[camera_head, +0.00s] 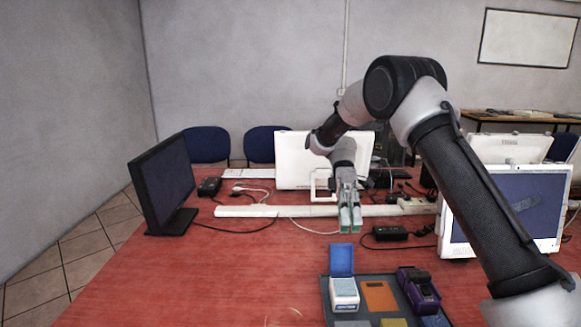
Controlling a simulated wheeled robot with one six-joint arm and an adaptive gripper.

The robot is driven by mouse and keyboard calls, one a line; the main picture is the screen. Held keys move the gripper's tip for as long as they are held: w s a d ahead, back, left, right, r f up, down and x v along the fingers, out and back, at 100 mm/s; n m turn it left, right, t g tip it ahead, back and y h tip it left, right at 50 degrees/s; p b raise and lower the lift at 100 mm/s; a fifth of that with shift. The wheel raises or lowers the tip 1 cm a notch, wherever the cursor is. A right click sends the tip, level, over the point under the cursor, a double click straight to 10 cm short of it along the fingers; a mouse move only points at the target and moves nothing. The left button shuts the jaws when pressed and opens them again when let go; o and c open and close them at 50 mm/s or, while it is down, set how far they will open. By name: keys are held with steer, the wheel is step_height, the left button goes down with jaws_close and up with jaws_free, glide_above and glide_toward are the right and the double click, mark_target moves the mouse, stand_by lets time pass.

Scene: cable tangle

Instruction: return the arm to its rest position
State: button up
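My gripper (350,222) hangs pointing down over the red table, in front of the white-backed monitor in the middle. My arm reaches in from the lower right, bends at a high elbow and comes down to it. Its two fingers have greenish tips and look close side by side. The gap between them is too small in this view to tell whether it is open or shut. I see no object in the fingers.
The red table (150,285) carries a black monitor (165,187), a white-backed monitor (295,160), a long white power strip (265,211), cables and a black adapter (390,233). A grey tray (325,293) holds a blue-lidded box (344,290) and a purple device (418,290). The table's left front is clear.

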steer(key=s+d+r+m+t+y, duration=0.1)
steer(key=s+d+r+m+t, duration=0.8)
steer(key=d+r, duration=0.35)
steer(key=s+d+m+t+h, duration=0.1)
steer(key=s+d+m+t, duration=0.6)
steer(key=s, duration=0.7)
steer(key=shift+s+d+r+m, duration=0.2)
steer(key=shift+d+m, duration=0.3)
steer(key=shift+d, duration=0.4)
